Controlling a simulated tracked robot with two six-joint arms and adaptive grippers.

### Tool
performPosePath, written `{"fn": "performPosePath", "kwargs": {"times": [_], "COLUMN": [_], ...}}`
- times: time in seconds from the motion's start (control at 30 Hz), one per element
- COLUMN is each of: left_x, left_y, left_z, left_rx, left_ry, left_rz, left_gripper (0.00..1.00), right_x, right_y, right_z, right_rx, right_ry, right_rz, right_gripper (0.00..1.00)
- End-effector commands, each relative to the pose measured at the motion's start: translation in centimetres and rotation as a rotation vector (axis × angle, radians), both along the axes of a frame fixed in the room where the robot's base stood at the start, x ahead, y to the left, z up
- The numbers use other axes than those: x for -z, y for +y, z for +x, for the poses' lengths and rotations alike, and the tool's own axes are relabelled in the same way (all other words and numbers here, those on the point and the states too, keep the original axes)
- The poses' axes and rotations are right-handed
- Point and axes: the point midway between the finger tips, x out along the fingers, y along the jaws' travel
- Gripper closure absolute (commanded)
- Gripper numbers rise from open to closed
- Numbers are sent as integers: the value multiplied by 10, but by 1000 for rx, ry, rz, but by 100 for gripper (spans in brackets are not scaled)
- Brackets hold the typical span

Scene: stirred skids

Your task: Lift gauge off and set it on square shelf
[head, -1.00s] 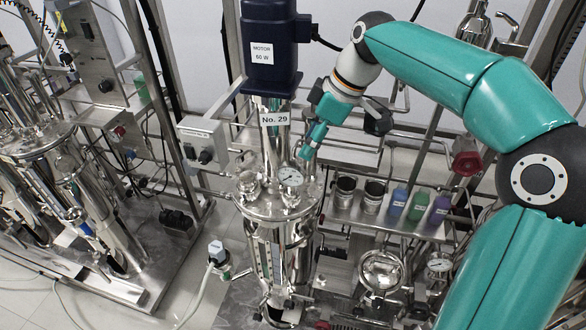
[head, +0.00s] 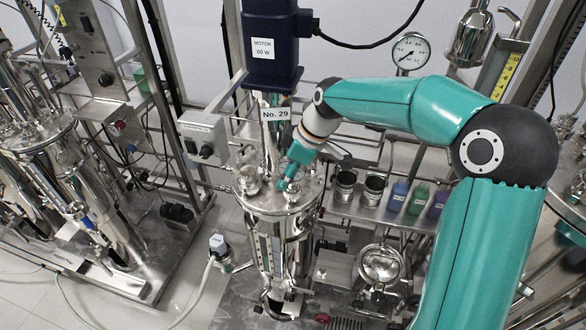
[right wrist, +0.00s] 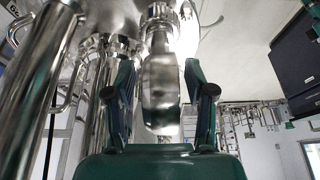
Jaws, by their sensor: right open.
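My right gripper (head: 287,180) reaches down to the lid of the steel vessel (head: 280,205) under the motor, in the head view. It hides the round dial gauge on that lid. In the right wrist view the open fingers (right wrist: 159,92) stand on either side of a shiny metal body, which looks like the gauge (right wrist: 161,88) seen edge-on. A gap shows on both sides of it. A metal shelf (head: 392,222) right of the vessel holds cups and bottles; I cannot tell whether it is the square shelf. My left gripper is not in view.
The blue motor (head: 271,45) and No. 29 label (head: 275,114) rise close beside my right gripper. Two metal cups (head: 373,188) and several coloured bottles (head: 417,200) crowd the shelf. Another dial gauge (head: 411,52) stands at the back. A control box (head: 203,134) is left of the vessel.

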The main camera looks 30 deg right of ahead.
Motion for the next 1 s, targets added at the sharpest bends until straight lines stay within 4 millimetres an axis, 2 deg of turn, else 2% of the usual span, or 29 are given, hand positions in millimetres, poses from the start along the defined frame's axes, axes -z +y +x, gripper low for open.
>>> {"fn": "performPosePath", "kwargs": {"times": [0.1, 0.43, 1.0], "left_x": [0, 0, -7], "left_y": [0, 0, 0], "left_z": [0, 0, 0], "left_rx": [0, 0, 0], "left_ry": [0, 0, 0], "left_rz": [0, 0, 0], "left_gripper": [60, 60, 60], "right_x": [0, -1, -11], "right_y": [0, 0, 0], "right_z": [0, 0, 0], "right_rx": [0, 0, 1], "right_ry": [0, 0, -2], "right_rz": [0, 0, -1], "right_gripper": [46, 100, 100]}}
